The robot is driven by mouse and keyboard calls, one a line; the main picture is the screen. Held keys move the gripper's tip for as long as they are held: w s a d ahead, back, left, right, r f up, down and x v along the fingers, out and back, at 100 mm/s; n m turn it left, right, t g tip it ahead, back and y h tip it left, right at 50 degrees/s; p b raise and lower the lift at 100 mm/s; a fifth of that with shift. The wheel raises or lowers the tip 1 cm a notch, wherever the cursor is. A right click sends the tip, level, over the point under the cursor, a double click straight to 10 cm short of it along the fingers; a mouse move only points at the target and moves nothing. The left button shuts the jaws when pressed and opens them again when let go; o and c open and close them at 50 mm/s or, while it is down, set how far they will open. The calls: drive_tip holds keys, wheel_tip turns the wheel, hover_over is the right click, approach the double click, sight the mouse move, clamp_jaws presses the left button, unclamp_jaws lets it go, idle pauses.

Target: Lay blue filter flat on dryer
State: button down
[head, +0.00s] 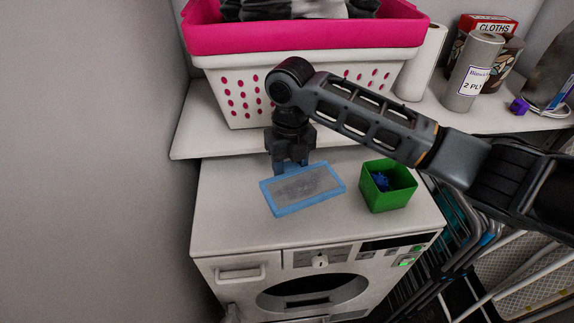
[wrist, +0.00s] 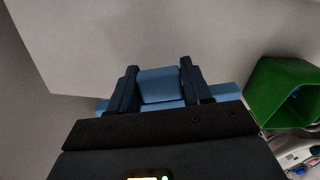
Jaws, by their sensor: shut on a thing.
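The blue filter (head: 303,188) is a blue rectangular frame with a grey mesh. In the head view it is over the left middle of the white dryer top (head: 228,215), with its broad face up. I cannot tell whether it touches the top. My gripper (head: 291,167) points down at the filter's far edge and is shut on its blue tab. In the wrist view the tab (wrist: 160,88) sits between the two fingers of my gripper (wrist: 160,82). My gripper's body hides most of the filter there.
A green box (head: 388,197) with blue bits inside stands right of the filter; it also shows in the wrist view (wrist: 268,90). A shelf (head: 190,135) behind holds a pink and white laundry basket (head: 240,85) and paper rolls (head: 472,75). A wall stands at left.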

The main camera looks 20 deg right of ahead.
idle(0.3)
drive_tip(key=shift+f+b, duration=2.2)
drive_tip(key=shift+f, duration=1.1)
drive_tip(key=shift+c, duration=2)
unclamp_jaws()
drive_tip(key=shift+r, duration=0.1)
wheel_tip(320, 180, up, 8)
drive_tip(key=shift+f+b, duration=0.15)
drive_tip(key=shift+b, duration=0.3)
